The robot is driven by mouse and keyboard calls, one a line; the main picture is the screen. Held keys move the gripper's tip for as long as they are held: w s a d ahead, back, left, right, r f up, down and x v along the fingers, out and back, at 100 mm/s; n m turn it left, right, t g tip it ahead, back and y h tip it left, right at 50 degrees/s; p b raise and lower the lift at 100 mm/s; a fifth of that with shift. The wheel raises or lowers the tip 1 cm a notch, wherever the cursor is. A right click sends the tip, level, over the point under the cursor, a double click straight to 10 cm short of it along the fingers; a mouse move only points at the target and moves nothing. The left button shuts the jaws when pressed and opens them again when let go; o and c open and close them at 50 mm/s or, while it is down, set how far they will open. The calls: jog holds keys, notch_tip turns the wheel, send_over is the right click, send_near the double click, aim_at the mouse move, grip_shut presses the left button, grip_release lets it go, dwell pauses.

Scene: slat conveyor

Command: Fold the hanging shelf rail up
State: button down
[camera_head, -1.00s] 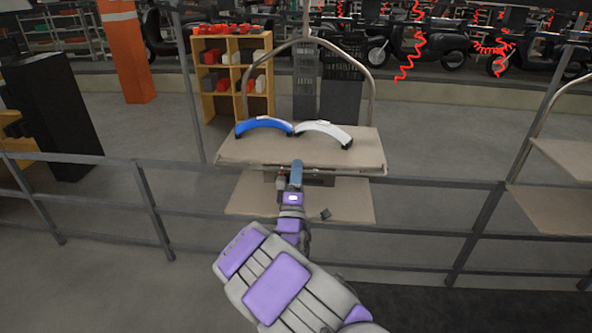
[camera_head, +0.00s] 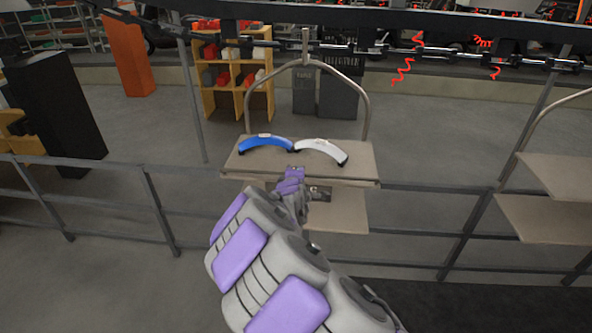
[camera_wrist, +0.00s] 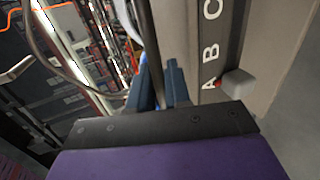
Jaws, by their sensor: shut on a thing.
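The hanging carrier has an upper shelf (camera_head: 240,165) and a lower shelf (camera_head: 345,218). The shelf rail (camera_head: 345,183) appears as a thin bar along the upper shelf's front edge. In the head view, my gripper (camera_head: 292,176) is at this front edge, its fingertips hidden behind my purple wrist. In the wrist view, the blue fingers of my gripper (camera_wrist: 160,88) are shut around a narrow dark bar (camera_wrist: 151,45), which I take to be the rail. How far the rail is folded is hard to tell.
A blue curved part (camera_head: 265,144) and a white curved part (camera_head: 321,150) lie on the upper shelf. A dark strip lettered A, B, C (camera_wrist: 208,45) and a grey knob (camera_wrist: 238,84) are right of my fingers. A railing (camera_head: 420,188) crosses at shelf height.

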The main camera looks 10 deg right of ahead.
jog(key=w+g+p, duration=0.1)
jog(key=g+p, duration=0.1)
jog(key=w+r+g+y+p, duration=0.1)
jog(key=g+p, duration=0.1)
jog(key=p, duration=0.1)
jog(key=d+g+y+p, duration=0.1)
jog(key=g+p, duration=0.1)
jog(key=shift+w+r, duration=0.25)
jog(key=shift+w, duration=0.15)
jog(key=shift+w+f+g+p, duration=0.15)
jog(key=shift+g+p, duration=0.45)
jog(key=shift+p, duration=0.15)
jog(key=c, duration=1.3)
grip_release()
jog(key=shift+w+f, duration=0.1)
jog(key=shift+w, duration=0.05)
